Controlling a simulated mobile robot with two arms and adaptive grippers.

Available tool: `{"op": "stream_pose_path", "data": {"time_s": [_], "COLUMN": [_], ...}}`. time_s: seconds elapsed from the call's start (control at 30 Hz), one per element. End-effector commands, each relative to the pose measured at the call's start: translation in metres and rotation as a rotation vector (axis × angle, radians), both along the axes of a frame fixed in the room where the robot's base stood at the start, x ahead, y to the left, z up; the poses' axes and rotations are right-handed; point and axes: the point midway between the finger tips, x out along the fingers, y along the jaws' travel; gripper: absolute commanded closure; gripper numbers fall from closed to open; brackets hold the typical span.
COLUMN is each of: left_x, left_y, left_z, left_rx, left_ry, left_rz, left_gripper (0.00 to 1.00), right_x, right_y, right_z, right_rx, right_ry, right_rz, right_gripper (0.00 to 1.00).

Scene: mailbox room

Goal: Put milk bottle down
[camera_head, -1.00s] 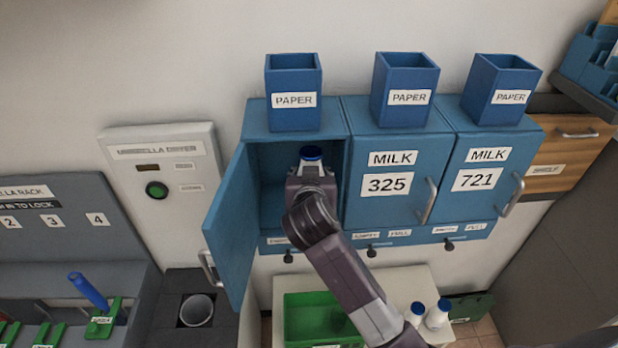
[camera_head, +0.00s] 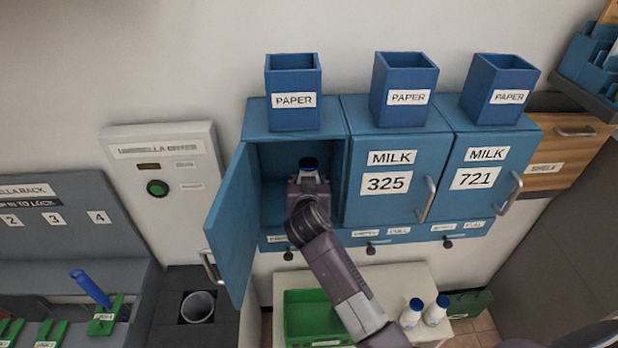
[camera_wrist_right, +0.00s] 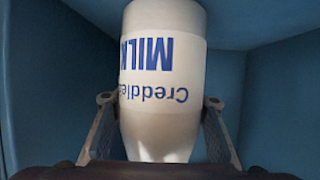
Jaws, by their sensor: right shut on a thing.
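A white milk bottle with blue lettering (camera_wrist_right: 160,80) stands between the fingers of my right gripper (camera_wrist_right: 158,120) inside a blue compartment. The gripper is shut on the bottle. The open left milk box (camera_head: 275,160) surrounds bottle and gripper, with its door (camera_head: 232,225) swung out to the left. Whether the bottle's base touches the box floor cannot be seen. My left gripper is not in view.
Closed milk boxes 325 (camera_head: 387,182) and 721 (camera_head: 475,180) adjoin on the right. Blue paper holders (camera_head: 293,100) stand on top. Below, a white table (camera_head: 385,280) bears a green crate (camera_head: 305,300) and two milk bottles (camera_head: 436,312).

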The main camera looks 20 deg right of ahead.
Motion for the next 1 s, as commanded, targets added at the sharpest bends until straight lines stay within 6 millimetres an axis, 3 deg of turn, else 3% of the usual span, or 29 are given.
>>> {"op": "stream_pose_path", "data": {"time_s": [0.2, 0.23, 0.53, 0.87, 1.0], "left_x": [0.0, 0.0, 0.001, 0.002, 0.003], "left_y": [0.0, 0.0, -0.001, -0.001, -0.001], "left_z": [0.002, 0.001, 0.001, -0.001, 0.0], "left_rx": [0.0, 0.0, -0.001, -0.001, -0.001], "left_ry": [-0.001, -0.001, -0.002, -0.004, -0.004], "left_rz": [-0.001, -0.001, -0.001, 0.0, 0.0], "left_gripper": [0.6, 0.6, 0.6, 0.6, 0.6], "right_x": [0.0, 0.0, 0.0, 0.0, -0.011], "right_y": [0.0, -0.001, -0.001, 0.0, 0.004], "right_z": [0.001, -0.002, -0.002, 0.0, 0.005], "right_rx": [-0.002, -0.002, -0.001, 0.0, -0.002], "right_ry": [-0.003, 0.002, 0.0, -0.001, 0.0], "right_rz": [0.0, -0.001, -0.001, -0.001, -0.001], "right_gripper": [1.0, 0.75, 0.42, 0.41, 0.41]}}
